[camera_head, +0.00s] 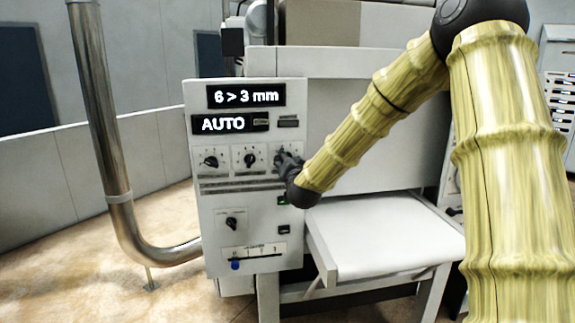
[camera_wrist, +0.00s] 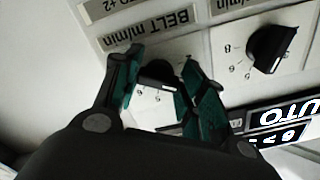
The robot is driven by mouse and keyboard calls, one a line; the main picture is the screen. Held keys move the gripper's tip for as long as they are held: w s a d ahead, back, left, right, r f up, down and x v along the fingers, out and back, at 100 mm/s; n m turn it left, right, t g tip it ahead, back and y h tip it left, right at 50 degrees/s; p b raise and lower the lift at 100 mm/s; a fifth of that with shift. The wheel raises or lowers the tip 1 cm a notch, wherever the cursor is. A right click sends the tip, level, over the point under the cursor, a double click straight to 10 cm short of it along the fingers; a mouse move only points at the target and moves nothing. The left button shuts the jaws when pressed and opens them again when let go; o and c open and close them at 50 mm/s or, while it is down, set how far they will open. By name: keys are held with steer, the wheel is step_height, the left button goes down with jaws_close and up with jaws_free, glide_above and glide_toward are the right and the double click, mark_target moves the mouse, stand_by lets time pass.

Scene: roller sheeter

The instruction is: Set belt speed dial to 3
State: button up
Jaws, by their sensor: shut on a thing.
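The belt speed dial (camera_wrist: 157,72) is a black knob on a white plate, next to the printed label BELT m/min (camera_wrist: 160,27), which appears upside down in the wrist view. My gripper (camera_wrist: 160,66) has its two dark fingers on either side of this knob and is shut on it. In the head view my gripper (camera_head: 285,162) covers the rightmost dial of the upper row, so its pointer is hidden there. The scale numbers around the held knob are mostly covered in the wrist view, and I cannot read its setting.
The control panel (camera_head: 205,245) has two more dials in that row, the left (camera_head: 211,160) and middle (camera_head: 249,158), and a lower knob (camera_head: 232,223). Displays read "6 > 3 mm" (camera_head: 246,96) and AUTO (camera_head: 222,123). A white table (camera_head: 385,240) juts out right of the panel.

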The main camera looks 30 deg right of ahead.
steer(key=shift+f+n, duration=0.3)
steer(key=shift+n, duration=0.1)
steer(key=o, duration=0.8)
steer(key=shift+o, duration=1)
steer(key=shift+r, duration=0.15)
steer(key=shift+s, duration=0.1)
steer(key=v, duration=1.1)
steer(key=shift+s, duration=0.45)
steer(key=shift+a, duration=0.1)
